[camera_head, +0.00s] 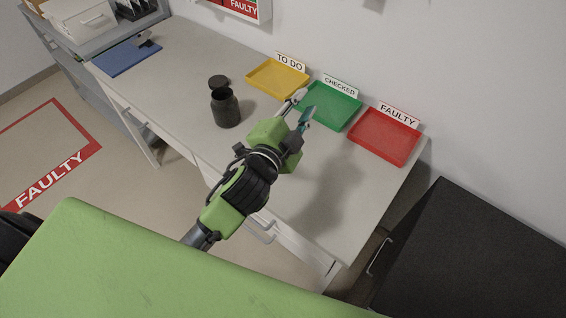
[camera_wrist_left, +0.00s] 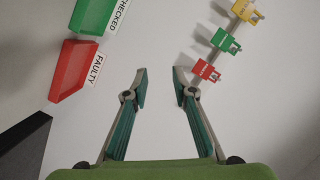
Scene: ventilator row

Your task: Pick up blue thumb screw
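I cannot make out a blue thumb screw in either view. My left gripper (camera_head: 304,106) is above the bench near the green tray (camera_head: 330,106). In the left wrist view its two fingers (camera_wrist_left: 160,73) are spread apart with nothing between them, and they point towards the pale wall. A blue mat (camera_head: 126,58) lies at the far left end of the bench, with a small dark item (camera_head: 146,40) at its edge, too small to identify. My right gripper is not in view.
A yellow tray (camera_head: 278,80) and a red tray (camera_head: 384,137) flank the green one along the wall. A dark jar (camera_head: 226,106) stands mid-bench. Red, green and yellow clip-like parts (camera_wrist_left: 207,70) show on the wall. A black cabinet (camera_head: 470,250) is at right.

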